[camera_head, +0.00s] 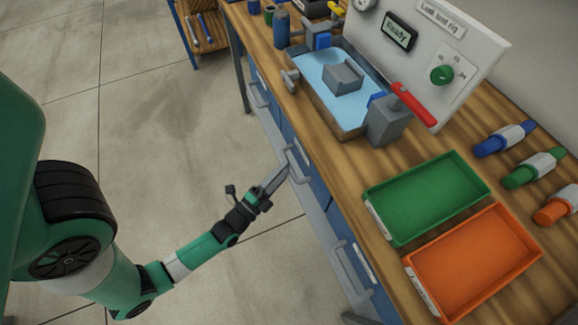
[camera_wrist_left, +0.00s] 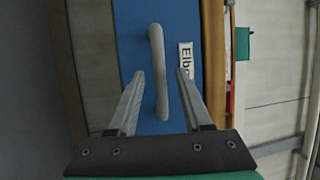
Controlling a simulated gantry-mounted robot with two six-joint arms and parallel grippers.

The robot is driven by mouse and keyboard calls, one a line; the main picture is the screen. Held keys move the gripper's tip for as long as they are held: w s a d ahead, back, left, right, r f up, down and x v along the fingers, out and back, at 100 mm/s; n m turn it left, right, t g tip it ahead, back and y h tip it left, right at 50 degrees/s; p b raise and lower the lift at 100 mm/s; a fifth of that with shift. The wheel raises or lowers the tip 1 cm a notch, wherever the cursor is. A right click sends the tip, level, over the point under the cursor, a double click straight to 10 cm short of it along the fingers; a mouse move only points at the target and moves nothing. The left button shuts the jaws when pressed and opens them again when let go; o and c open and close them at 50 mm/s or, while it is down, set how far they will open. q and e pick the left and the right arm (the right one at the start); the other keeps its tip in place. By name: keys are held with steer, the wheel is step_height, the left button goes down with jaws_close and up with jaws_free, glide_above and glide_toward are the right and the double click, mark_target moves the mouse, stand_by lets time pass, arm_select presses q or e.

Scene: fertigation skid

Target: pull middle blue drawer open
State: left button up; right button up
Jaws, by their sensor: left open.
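The middle blue drawer (camera_wrist_left: 128,25) fills the centre of the left wrist view, with a grey bar handle (camera_wrist_left: 157,55) and a white label starting "Elbo" (camera_wrist_left: 186,62). In the head view its handle (camera_head: 297,165) is on the bench front, between two other drawer handles. My left gripper (camera_head: 283,174) is at this handle. In the left wrist view its two fingers (camera_wrist_left: 160,75) are open, one on each side of the handle, with a visible gap on both sides. The drawer looks shut. My right gripper is not in view.
Other drawer handles (camera_head: 257,95) (camera_head: 352,268) flank the middle one. On the wooden bench top are a green tray (camera_head: 427,192), an orange tray (camera_head: 470,262), a water basin (camera_head: 325,80) and a test panel (camera_head: 430,50). The floor in front of the drawers is clear.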

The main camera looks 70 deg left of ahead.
arm_select(q)
steer(key=shift+x, duration=1.4)
steer(key=shift+c, duration=0.3)
jaws_close()
